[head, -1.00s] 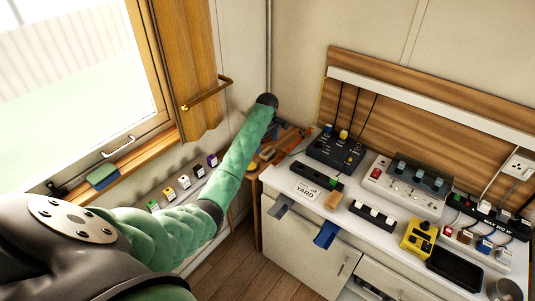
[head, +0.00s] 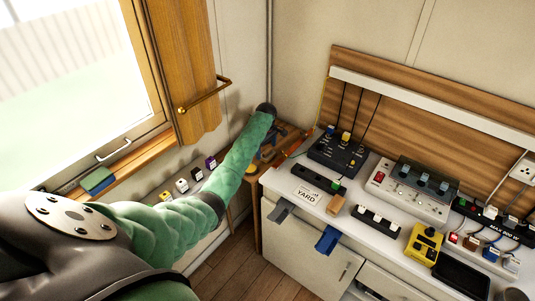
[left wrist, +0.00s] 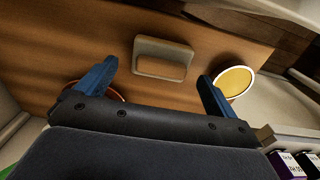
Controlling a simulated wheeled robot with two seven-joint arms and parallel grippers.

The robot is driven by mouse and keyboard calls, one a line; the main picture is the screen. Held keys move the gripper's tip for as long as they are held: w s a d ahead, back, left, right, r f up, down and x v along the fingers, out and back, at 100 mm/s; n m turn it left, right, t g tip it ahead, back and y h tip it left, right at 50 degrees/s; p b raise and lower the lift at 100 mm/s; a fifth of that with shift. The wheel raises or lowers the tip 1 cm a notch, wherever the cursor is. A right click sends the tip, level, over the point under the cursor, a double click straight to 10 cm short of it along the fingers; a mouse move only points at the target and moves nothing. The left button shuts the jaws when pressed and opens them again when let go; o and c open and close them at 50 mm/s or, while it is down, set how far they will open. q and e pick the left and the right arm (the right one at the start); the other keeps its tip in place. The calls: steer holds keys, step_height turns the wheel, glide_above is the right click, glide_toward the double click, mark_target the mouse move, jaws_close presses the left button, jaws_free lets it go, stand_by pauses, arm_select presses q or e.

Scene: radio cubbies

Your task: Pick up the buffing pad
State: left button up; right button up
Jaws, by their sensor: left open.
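A round yellow pad with a pale rim (left wrist: 234,82) lies on the wooden surface, beside the tip of my gripper's right-hand finger in the left wrist view. A beige rounded block (left wrist: 162,58) lies just beyond the space between the fingertips. My left gripper (left wrist: 158,75) is open and empty, its two blue fingers spread wide above the surface. In the head view my left gripper (head: 273,142) is over the wooden corner table and partly hides what lies there. My right gripper is in neither view.
An orange ring (left wrist: 95,90) is partly hidden behind the left-hand finger. The white counter (head: 283,184) on the right is crowded with devices. Labelled boxes (head: 182,186) line the wall below the window. A green and blue sponge (head: 98,180) is on the sill.

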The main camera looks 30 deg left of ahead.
arm_select(q)
steer(key=shift+f, duration=1.2)
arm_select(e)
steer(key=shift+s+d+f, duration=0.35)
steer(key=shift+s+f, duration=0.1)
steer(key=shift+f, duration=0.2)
arm_select(q)
steer(key=shift+r, duration=0.1)
steer(key=shift+c, duration=0.4)
steer(key=c, duration=1.1)
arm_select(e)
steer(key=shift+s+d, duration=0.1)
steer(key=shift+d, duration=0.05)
arm_select(q)
steer(key=shift+o, duration=0.2)
steer(key=shift+r, duration=0.2)
step_height(320, 180, up, 8)
steer(key=b, duration=0.2)
steer(key=shift+b, duration=0.3)
steer(key=shift+r, duration=0.8)
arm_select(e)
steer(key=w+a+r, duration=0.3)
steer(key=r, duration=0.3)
arm_select(q)
steer(key=shift+m, duration=0.3)
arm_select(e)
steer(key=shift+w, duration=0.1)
